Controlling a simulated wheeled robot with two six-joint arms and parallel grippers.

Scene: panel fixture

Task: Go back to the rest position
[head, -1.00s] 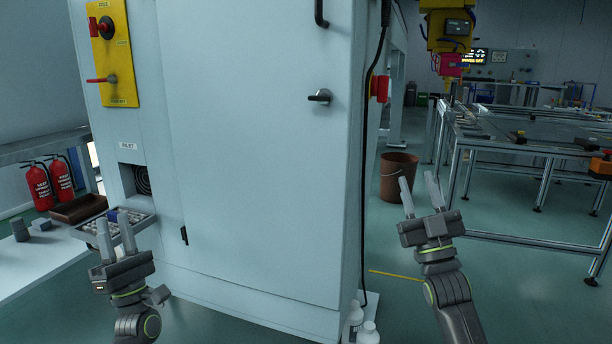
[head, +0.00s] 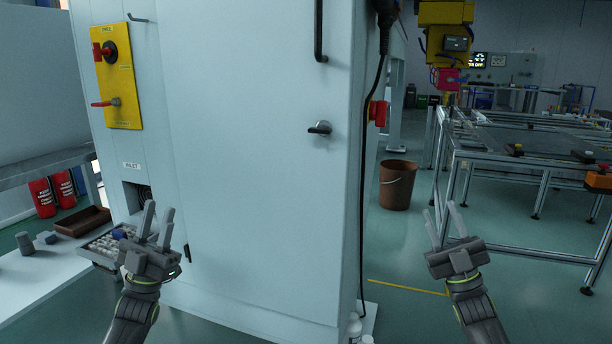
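My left gripper (head: 156,224) is open and empty, with its two fingers pointing up and apart. It shows in front of the cabinet's lower left part, overlapping the view of the inlet tray (head: 100,262). My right gripper (head: 443,224) is open and empty over the floor, right of the cabinet, with its fingers pointing up. Neither gripper appears to touch anything. The tall white cabinet (head: 240,180) stands between them. Its yellow panel (head: 119,75) carries a red knob (head: 103,51) and a red lever (head: 106,103).
A brown bucket (head: 397,187) stands on the floor behind my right gripper. A metal frame table (head: 530,160) is at the right. A white bench (head: 40,275) with a brown tray (head: 82,222) is at the left. Bottles stand by the cabinet's foot (head: 354,328).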

